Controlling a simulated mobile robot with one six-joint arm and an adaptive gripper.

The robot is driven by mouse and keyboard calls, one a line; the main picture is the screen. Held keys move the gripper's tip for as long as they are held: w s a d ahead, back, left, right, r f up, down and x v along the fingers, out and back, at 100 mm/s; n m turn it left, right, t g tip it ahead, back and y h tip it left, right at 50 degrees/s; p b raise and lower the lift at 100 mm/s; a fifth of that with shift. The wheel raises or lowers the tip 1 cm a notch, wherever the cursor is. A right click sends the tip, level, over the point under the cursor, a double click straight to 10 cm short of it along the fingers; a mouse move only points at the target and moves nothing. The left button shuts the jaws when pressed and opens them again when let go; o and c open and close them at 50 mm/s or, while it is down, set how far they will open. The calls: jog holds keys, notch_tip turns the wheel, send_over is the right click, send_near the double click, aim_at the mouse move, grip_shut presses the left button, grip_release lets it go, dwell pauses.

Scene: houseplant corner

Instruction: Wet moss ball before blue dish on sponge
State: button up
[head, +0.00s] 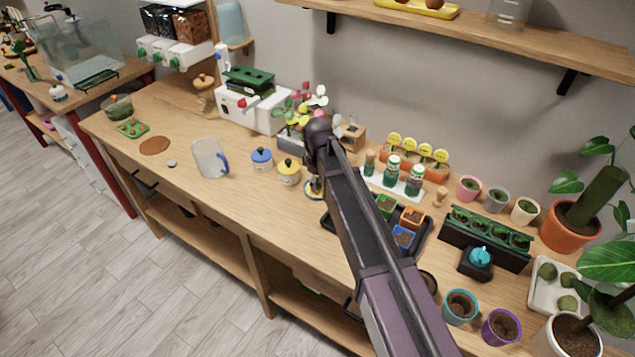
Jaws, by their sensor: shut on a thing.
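A white tray (539,297) at the right holds green, rounded lumps that look like moss balls (546,271). A small blue and yellow round thing (313,189) sits in the middle of the bench, partly hidden by my arm. I cannot tell whether it is the blue dish. I cannot make out a sponge. My arm reaches across the bench from the bottom and ends in a dark joint near the flower planter. My gripper is hidden behind it, so what it holds does not show.
A glass mug (210,158), a blue-lidded pot (262,159) and a yellow-lidded pot (289,171) stand left of my arm. A black planter (485,238), a teal-topped item (480,258) and soil pots (460,306) crowd the right. The bench's front left is mostly clear.

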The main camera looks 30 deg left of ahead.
jog(key=shift+r+p, duration=3.2)
jog(key=shift+r, duration=0.2)
